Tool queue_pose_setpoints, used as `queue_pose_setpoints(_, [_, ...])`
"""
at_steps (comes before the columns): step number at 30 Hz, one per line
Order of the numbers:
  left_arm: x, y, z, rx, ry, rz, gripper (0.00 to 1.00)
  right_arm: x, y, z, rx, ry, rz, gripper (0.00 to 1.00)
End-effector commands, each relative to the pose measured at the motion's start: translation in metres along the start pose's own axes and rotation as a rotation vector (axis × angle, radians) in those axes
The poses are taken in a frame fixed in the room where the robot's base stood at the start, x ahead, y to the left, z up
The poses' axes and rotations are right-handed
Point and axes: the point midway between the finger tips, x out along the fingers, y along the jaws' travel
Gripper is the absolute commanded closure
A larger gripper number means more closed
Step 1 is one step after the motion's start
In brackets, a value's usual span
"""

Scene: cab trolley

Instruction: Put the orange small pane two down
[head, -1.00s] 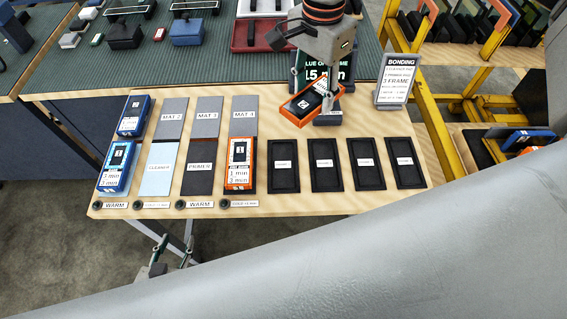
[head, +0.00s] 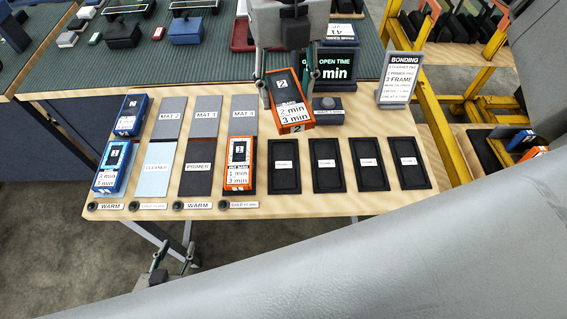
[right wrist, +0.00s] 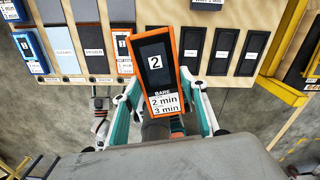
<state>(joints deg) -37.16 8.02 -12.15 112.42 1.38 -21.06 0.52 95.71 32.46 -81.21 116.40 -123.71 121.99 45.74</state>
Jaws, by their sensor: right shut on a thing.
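My right gripper (head: 289,88) is shut on the orange pane two (head: 289,97), a small dark pane with an orange rim, a "2" tag and a "2 min / 3 min" label. It is held above the table behind the first black frame tray (head: 284,166), slightly tilted. In the right wrist view the pane (right wrist: 153,62) sits between the fingers (right wrist: 160,110) and its label reads "BARE". My left gripper (head: 175,248) hangs low, in front of the table's front edge, with its fingers apart and empty. Orange pane one (head: 239,160) lies in the column below mat 4 (head: 243,122).
Two blue panes (head: 113,165) lie at the left. The cleaner pad (head: 157,168), primer pad (head: 197,172) and grey mats (head: 206,122) look bare. Several black frame trays are empty at the right. A bonding sign (head: 402,80) and an open-time display (head: 336,65) stand behind.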

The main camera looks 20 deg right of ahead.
Motion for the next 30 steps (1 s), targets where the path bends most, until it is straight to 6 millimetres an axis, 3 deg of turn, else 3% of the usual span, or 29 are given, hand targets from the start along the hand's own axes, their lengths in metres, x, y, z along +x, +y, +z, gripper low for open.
queue_pose_setpoints(6, [0.001,0.001,0.002,0.0,-0.001,0.001,0.6,-0.004,0.006,-0.004,0.198,0.002,0.003,0.84])
queue_pose_setpoints(10, [0.001,0.001,0.002,0.0,-0.001,0.001,0.6,0.008,0.006,-0.006,0.23,0.007,0.001,0.84])
queue_pose_setpoints(24, [0.001,0.001,0.002,0.0,-0.001,0.001,0.6,0.118,0.006,-0.007,0.229,0.008,0.001,0.84])
queue_pose_setpoints(30, [0.001,0.001,0.002,0.0,-0.001,0.001,0.6,0.147,0.006,-0.005,0.231,0.004,0.003,0.84])
